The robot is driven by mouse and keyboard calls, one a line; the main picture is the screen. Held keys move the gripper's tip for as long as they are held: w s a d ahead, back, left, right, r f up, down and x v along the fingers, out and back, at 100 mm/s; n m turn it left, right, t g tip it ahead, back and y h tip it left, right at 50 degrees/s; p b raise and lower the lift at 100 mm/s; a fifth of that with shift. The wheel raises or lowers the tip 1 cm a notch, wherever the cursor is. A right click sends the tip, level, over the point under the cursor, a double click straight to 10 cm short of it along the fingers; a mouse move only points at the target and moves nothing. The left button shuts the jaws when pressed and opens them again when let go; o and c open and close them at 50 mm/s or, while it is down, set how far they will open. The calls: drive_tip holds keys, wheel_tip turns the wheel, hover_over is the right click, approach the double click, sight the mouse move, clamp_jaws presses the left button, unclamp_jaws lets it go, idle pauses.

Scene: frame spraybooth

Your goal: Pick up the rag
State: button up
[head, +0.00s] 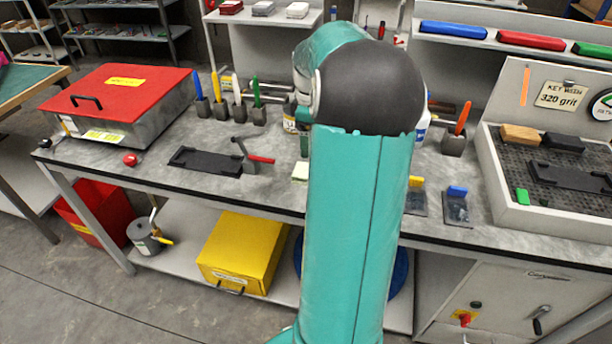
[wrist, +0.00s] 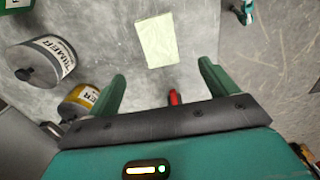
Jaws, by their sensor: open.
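The rag (wrist: 157,40) is a pale yellow-green flat rectangle on the grey bench top in the wrist view. A pale corner, likely the same rag (head: 300,172), shows just left of my arm in the head view. My gripper (wrist: 161,72) is open and empty, with its two green fingers spread. In the picture the rag lies just beyond the fingertips, roughly between their lines. The height of the fingers above it is hard to tell.
A primer can (wrist: 45,62) and a can with a yellow-brown label (wrist: 82,98) stand left of the fingers. A red part (wrist: 174,97) shows between the finger bases. A red-lidded box (head: 120,95) and a clamp with red handle (head: 258,159) are on the bench (head: 215,188).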

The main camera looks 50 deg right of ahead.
wheel_tip(320, 180, down, 11)
drive_tip(key=shift+s+d+f, duration=0.1)
drive_tip(key=c, duration=1.1)
